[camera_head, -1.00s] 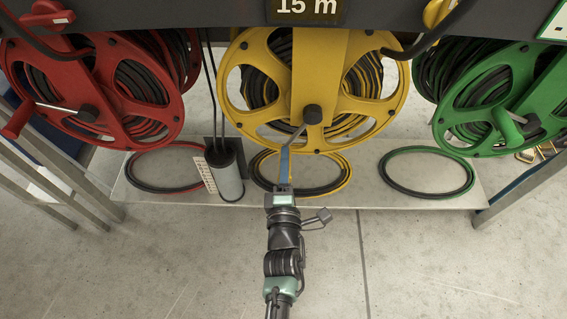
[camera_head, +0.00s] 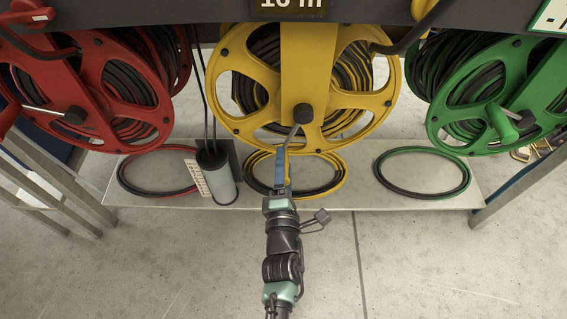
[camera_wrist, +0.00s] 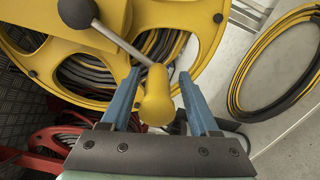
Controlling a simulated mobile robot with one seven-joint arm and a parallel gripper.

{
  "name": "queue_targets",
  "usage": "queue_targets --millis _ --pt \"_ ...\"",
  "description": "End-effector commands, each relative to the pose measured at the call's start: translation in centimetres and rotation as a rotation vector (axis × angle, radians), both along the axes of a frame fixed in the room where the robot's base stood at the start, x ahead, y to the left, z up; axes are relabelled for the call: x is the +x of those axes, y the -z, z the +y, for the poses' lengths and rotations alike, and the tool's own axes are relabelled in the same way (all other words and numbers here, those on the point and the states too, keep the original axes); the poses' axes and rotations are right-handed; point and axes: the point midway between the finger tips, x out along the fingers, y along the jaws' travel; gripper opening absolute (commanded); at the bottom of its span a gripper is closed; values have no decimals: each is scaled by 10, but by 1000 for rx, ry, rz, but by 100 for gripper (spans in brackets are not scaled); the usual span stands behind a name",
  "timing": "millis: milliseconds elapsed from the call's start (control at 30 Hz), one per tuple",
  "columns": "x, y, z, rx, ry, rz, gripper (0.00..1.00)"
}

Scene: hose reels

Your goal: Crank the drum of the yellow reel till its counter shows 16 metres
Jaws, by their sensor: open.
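The yellow reel (camera_head: 236,100) hangs in the middle of the head view, wound with dark hose. Its counter (camera_head: 290,5) is cut off by the top edge; what shows appears to read 16 m. The crank arm points down and slightly left from the dark hub (camera_head: 304,114). The yellow crank handle (camera_wrist: 157,98) stands between the blue fingers of my gripper (camera_wrist: 159,75) in the wrist view. The fingers are open, with a gap on both sides of the handle.
A red reel (camera_head: 92,95) hangs at left and a green reel (camera_head: 447,100) at right. Hose coils lie on the low shelf (camera_head: 355,197) below, with a grey cylinder (camera_head: 217,178) left of my gripper. Open floor lies in front.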

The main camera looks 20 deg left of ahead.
Motion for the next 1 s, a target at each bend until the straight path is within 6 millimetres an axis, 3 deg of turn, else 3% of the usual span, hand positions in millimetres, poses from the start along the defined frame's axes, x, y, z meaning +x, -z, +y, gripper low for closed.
queue_targets --millis 267,433,1000 --pt "0 -2 1 1 -1 -4 64" --pt "-10 -2 -3 0 0 -1 64" --pt "-111 -3 -32 0 0 0 64"
